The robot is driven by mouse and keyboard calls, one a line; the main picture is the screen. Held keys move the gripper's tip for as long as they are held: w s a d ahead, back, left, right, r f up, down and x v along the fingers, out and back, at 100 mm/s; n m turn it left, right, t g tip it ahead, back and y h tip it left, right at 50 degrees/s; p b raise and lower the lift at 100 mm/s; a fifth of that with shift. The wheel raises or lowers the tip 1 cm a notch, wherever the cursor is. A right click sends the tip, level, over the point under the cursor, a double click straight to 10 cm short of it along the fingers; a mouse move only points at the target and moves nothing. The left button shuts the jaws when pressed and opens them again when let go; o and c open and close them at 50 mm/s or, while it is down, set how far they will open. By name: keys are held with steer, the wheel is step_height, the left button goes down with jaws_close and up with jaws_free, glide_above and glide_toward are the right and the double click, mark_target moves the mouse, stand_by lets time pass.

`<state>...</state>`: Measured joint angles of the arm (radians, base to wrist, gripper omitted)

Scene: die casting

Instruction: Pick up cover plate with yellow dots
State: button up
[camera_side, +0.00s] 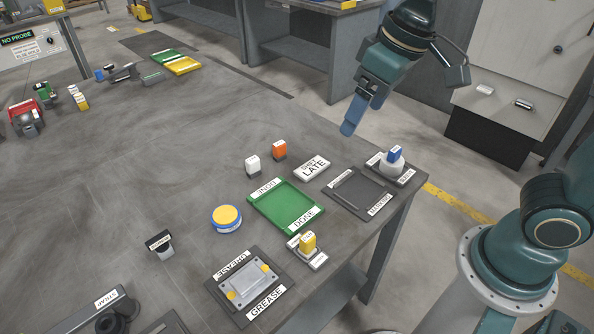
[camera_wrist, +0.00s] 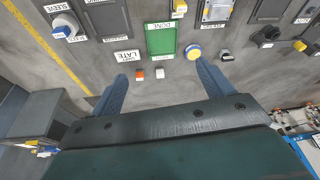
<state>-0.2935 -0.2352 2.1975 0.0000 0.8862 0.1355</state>
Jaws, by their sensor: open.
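The cover plate (camera_side: 246,283) is a grey metal plate with yellow dots at its corners. It lies on the dark mat labelled GREASE (camera_side: 222,290) near the front of the table. In the wrist view the cover plate (camera_wrist: 217,9) shows at the top edge, partly cut off. My gripper (camera_side: 352,122) is raised above the table's far right side, well away from the plate. In the wrist view my gripper (camera_wrist: 162,72) has its two blue fingers spread wide with nothing between them.
A green DONE tray (camera_side: 284,205) lies mid-table, with a yellow-topped round tin (camera_side: 226,218) to its left. White (camera_side: 253,165) and orange (camera_side: 279,150) blocks, a LATE sign (camera_side: 312,168) and a dark mat (camera_side: 361,192) are nearby.

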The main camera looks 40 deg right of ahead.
steer(key=w+a+f+n+g, duration=0.1)
steer(key=w+a+f, duration=0.2)
steer(key=a, duration=0.3)
steer(key=w+a+f+g, duration=0.1)
steer(key=w+a+f, duration=0.2)
steer(key=a, duration=0.2)
steer(key=n+g+h, duration=0.1)
steer(key=n, duration=0.1)
glide_above(247, 277)
step_height(247, 277, down, 10)
steer(key=shift+s+r, duration=0.1)
steer(key=shift+s, duration=0.1)
steer(key=shift+f, duration=4.3)
steer(key=shift+w+f, duration=0.1)
steer(key=shift+f, duration=2.5)
steer(key=shift+c, duration=0.4)
steer(key=shift+r, duration=0.1)
steer(key=c, duration=1.1)
